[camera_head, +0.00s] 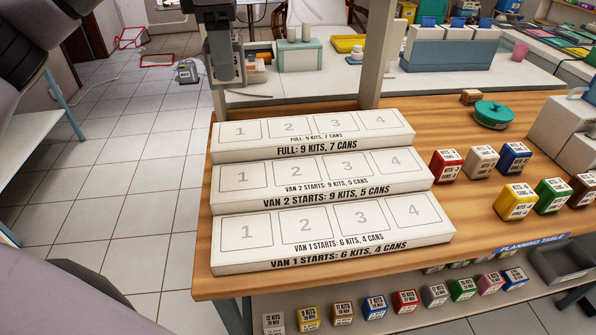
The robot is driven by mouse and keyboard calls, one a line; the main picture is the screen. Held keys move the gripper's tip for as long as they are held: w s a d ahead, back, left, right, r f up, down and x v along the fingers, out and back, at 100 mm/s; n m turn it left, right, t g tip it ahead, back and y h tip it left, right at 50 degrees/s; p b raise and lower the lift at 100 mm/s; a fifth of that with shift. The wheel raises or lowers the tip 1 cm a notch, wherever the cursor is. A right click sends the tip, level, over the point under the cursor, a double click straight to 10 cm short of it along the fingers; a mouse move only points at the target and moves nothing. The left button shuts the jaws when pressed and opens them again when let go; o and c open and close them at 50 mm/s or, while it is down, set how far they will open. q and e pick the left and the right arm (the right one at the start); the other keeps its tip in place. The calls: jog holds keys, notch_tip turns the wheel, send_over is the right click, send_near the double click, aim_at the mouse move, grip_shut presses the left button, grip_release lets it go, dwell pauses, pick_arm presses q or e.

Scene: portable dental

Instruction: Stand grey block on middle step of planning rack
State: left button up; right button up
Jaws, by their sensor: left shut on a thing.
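The planning rack (330,207) is a white three-step stand on the wooden table. Its middle step (325,176) reads "Van 2 starts: 9 kits, 5 cans", has places numbered 1 to 4, and is empty. My left gripper (227,70) hangs above and behind the rack's back left corner. It is shut on a grey thing, taken to be the grey block; the fingers largely hide it and no label is readable. It is clear of the rack. My right gripper is not in view.
Red, white, blue, yellow, green and brown blocks (515,201) stand right of the rack. A teal round container (492,115) is behind them. Several labelled blocks, one grey (434,295), line the lower shelf. Two upright posts (386,60) rise behind the rack.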

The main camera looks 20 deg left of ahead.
aim_at(227, 84)
pick_arm(q)
notch_tip(227, 84, down, 5)
jog(key=shift+s+a+r+b, duration=0.1)
jog(key=shift+a+b, duration=0.05)
jog(key=shift+b, duration=0.75)
notch_tip(227, 84, down, 10)
jog(key=shift+f, duration=2.6)
jog(key=shift+f+b, duration=0.1)
jog(key=shift+b, duration=0.2)
jog(key=o, duration=0.8)
